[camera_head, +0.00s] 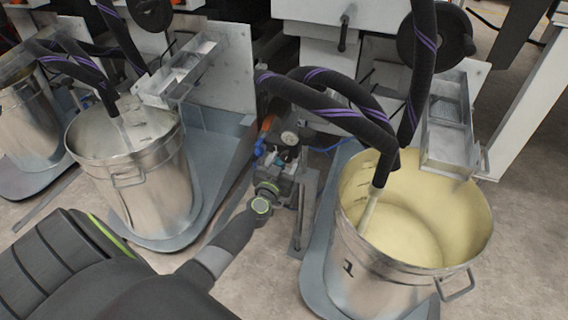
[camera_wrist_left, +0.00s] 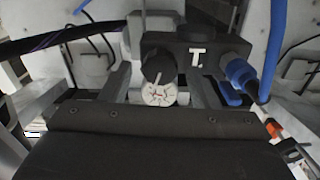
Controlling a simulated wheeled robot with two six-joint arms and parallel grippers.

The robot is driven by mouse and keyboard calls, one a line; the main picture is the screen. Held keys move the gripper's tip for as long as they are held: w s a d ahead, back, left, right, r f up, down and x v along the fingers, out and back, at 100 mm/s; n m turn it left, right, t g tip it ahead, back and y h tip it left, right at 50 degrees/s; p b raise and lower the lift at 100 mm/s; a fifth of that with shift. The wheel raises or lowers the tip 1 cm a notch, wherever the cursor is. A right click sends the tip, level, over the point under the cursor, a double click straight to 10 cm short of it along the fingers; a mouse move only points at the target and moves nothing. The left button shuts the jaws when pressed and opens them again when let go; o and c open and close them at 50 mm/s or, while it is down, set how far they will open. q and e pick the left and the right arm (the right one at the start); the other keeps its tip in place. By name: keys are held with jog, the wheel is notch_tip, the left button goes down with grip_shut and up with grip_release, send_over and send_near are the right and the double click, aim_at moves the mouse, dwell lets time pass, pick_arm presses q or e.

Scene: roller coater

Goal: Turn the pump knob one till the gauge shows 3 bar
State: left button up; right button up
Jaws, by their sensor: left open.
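The pump (camera_head: 285,158) stands between the two metal buckets in the head view. Its round white gauge (camera_head: 289,138) is small there. In the left wrist view the gauge (camera_wrist_left: 158,94) faces the camera, with red and dark markings; its reading is too small to tell. A black pump knob (camera_wrist_left: 158,64) sits just above the gauge, on a dark block marked "T.". My left gripper (camera_head: 276,168) is at the pump. Its fingers are open, one on each side of the knob and gauge in the wrist view; contact is not clear. My right gripper is not in view.
A bucket of pale yellow liquid (camera_head: 357,256) stands right of the pump, a steel bucket (camera_head: 165,190) left of it. Black hoses with purple stripes (camera_head: 335,112) hang above. A blue hose (camera_wrist_left: 275,45) and blue fitting (camera_wrist_left: 240,74) are close on the right.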

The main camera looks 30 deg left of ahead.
pick_arm(q)
jog(key=shift+w, duration=0.25)
jog(key=c, duration=1)
jog(key=shift+o, duration=0.2)
jog(key=shift+n, duration=0.3)
